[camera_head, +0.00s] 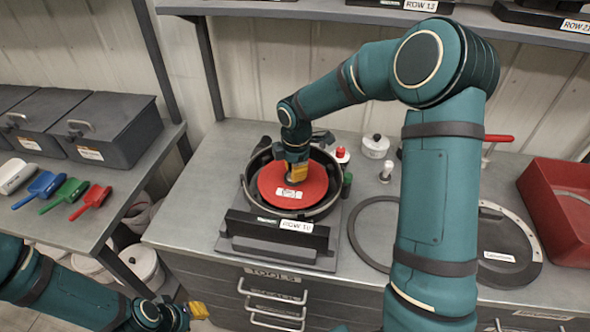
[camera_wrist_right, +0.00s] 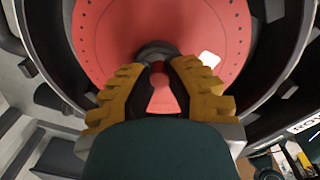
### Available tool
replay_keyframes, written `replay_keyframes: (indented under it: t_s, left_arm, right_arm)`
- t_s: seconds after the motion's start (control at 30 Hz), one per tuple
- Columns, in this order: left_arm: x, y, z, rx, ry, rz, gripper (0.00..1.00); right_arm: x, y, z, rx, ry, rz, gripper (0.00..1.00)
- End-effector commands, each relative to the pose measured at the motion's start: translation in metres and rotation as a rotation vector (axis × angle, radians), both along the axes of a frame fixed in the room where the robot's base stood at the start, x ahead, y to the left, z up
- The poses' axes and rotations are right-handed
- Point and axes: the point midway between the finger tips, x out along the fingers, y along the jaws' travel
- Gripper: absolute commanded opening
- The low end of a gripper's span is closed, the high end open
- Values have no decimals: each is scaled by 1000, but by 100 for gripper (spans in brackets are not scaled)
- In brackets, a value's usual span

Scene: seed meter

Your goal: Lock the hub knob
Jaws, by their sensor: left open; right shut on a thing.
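The seed meter (camera_head: 328,211) is a round black housing on a dark stand labelled ROW 10, on the grey bench. A red disc (camera_head: 266,187) lies inside it, with a white label. The hub knob (camera_wrist_right: 158,50) is at the disc's centre, dark in the right wrist view and partly hidden by my fingers. My right gripper (camera_head: 294,174) points down over the disc centre. In the right wrist view its yellow fingers (camera_wrist_right: 160,92) are shut on the hub knob. My left gripper (camera_head: 190,312) is open and empty, low at the left, away from the bench top.
A black ring (camera_head: 357,240) and a round dark cover (camera_head: 512,262) lie right of the meter. A red bin (camera_head: 560,215) stands at far right. Small containers (camera_head: 375,146) stand behind the meter. Coloured scoops (camera_head: 66,193) and dark boxes (camera_head: 110,125) fill the left shelf.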

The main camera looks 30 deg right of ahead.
Motion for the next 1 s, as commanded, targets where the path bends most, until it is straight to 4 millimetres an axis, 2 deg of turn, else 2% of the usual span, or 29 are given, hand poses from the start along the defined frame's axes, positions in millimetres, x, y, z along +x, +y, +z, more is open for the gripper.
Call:
replay_keyframes:
  t_s: [0.37,1.0]
  left_arm:
    - [-2,0,-6,-1,4,-4,34]
    - [-5,-1,-16,-2,12,-9,34]
  right_arm:
    - [0,2,-1,1,1,-219,0]
    - [2,2,-1,2,0,-824,0]
